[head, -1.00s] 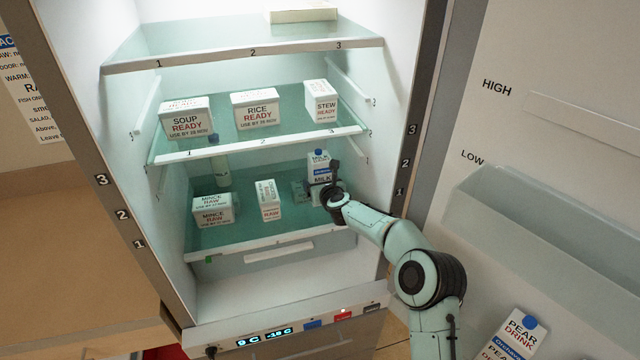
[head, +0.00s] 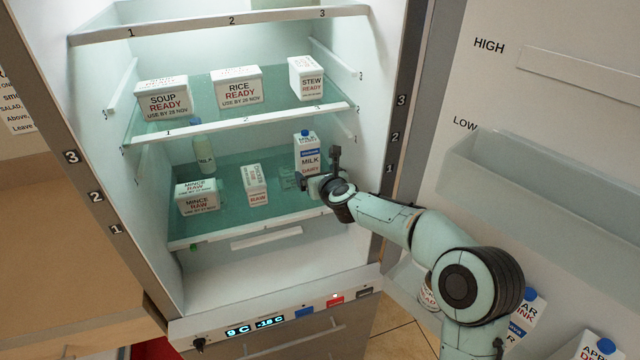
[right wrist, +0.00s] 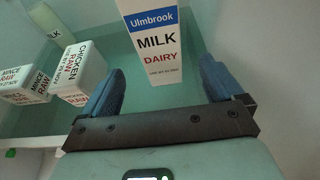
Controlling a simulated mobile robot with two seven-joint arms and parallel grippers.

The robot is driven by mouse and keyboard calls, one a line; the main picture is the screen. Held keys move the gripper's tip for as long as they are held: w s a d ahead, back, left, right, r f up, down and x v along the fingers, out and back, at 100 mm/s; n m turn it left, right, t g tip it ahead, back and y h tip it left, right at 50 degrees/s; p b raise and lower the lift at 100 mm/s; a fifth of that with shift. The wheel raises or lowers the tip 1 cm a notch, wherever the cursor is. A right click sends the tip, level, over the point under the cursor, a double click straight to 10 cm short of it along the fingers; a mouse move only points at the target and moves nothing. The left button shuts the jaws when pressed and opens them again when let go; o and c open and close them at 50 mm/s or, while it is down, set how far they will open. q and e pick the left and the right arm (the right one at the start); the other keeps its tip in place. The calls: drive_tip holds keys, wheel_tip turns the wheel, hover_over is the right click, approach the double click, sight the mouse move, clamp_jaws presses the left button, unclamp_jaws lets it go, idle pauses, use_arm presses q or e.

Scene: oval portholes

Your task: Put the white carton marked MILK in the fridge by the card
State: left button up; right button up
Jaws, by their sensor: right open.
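The white MILK carton (head: 307,153), with a blue cap and blue band, stands upright at the right of the lowest glass shelf (head: 232,224). It also shows in the right wrist view (right wrist: 155,45). My right gripper (head: 303,182) is open just in front of and below the carton's label. In the right wrist view the blue fingers (right wrist: 160,66) are spread to either side of the carton's lower part, with gaps visible on both sides. Part of the card (head: 14,108) shows at the left edge; most of its text is cut off. My left gripper is not in view.
CHICKEN RAW (head: 255,186) and MINCE RAW (head: 198,197) packs and a bottle (head: 204,150) share the shelf. SOUP (head: 162,100), RICE (head: 237,88) and STEW (head: 307,80) packs sit above. The open door (head: 540,190) is at the right, with drink cartons (head: 522,312) low down.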

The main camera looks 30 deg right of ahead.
drive_tip(key=shift+b+v, duration=0.3)
drive_tip(key=shift+v, duration=0.9)
